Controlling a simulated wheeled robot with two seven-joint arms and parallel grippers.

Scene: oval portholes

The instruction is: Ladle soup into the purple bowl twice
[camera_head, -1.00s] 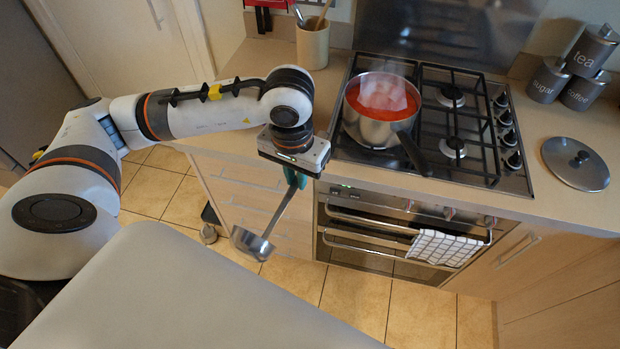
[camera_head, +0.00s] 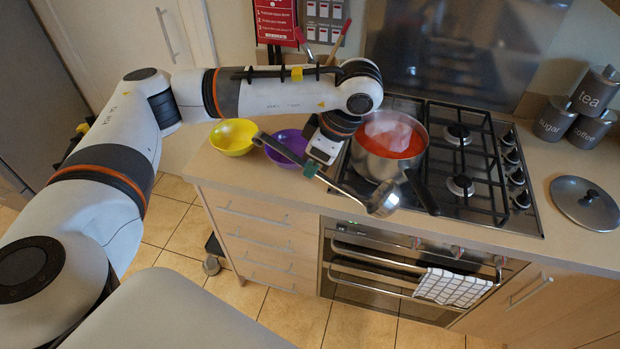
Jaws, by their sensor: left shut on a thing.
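My left gripper (camera_head: 318,160) is shut on the ladle (camera_head: 345,186). The ladle slants down to the right, its metal cup (camera_head: 382,200) in front of the pot's near side and its other end over the purple bowl. A steel pot (camera_head: 372,168) of steaming red soup (camera_head: 408,148) stands on the hob. The purple bowl (camera_head: 283,147) is on the counter left of the hob, partly hidden by the ladle and my gripper. I cannot tell what is in the ladle's cup. My right gripper is not in view.
A yellow bowl (camera_head: 233,137) stands left of the purple bowl. The pot's dark handle (camera_head: 422,192) points toward the front edge. A metal lid (camera_head: 586,203) lies on the right counter near several grey canisters (camera_head: 592,95). A checked towel (camera_head: 452,287) hangs on the oven.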

